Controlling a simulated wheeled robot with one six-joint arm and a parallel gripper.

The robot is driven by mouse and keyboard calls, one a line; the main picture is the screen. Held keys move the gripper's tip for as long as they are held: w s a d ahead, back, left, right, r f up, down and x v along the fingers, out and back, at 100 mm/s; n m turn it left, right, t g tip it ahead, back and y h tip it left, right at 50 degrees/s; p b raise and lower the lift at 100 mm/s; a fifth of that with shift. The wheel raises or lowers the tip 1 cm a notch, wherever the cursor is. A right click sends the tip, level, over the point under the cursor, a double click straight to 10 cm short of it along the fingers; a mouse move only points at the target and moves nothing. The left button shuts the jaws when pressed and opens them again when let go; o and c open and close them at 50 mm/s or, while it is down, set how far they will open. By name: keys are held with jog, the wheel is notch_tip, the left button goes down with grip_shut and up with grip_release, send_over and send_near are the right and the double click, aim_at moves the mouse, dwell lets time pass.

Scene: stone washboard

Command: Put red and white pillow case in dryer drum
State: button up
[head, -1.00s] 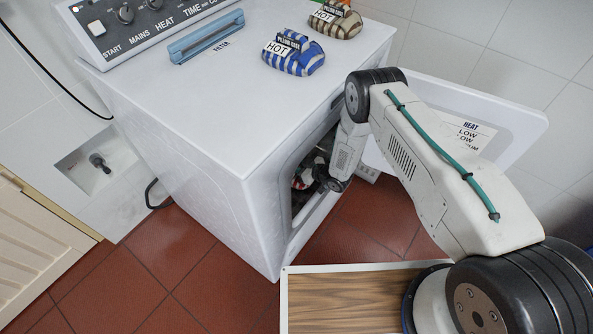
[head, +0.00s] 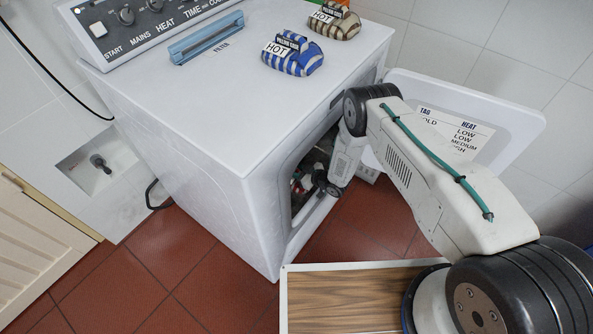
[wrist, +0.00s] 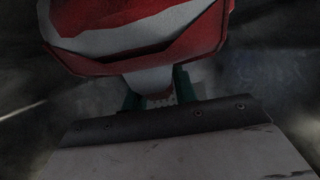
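The red and white pillow case (wrist: 140,45) fills the top middle of the wrist view, bunched, with its narrow end between the green fingers of my gripper (wrist: 157,90). My gripper appears shut on it. In the head view, my wrist reaches into the dark front opening of the white dryer (head: 225,110). A little of the red and white cloth shows there too (head: 297,184). The dryer drum (wrist: 255,70) looks dim and grey around the cloth in the wrist view. My fingertips are hidden in the head view.
The dryer door (head: 515,120) stands open to the right, behind my arm, with a tag-and-heat label (head: 462,138) on it. A blue striped bundle (head: 293,58) and a beige striped bundle (head: 335,24), each with a HOT sign, lie on the dryer top. Red tiled floor is clear at left.

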jog(key=shift+o, duration=1.2)
jog(key=shift+s+f, duration=0.15)
jog(key=shift+f, duration=0.2)
jog(key=shift+r, duration=0.45)
jog(key=v, duration=1.1)
jog(key=shift+s+d+r, duration=0.1)
jog(key=shift+d+r, duration=0.15)
jog(key=shift+d, duration=0.1)
jog(key=shift+c, duration=0.4)
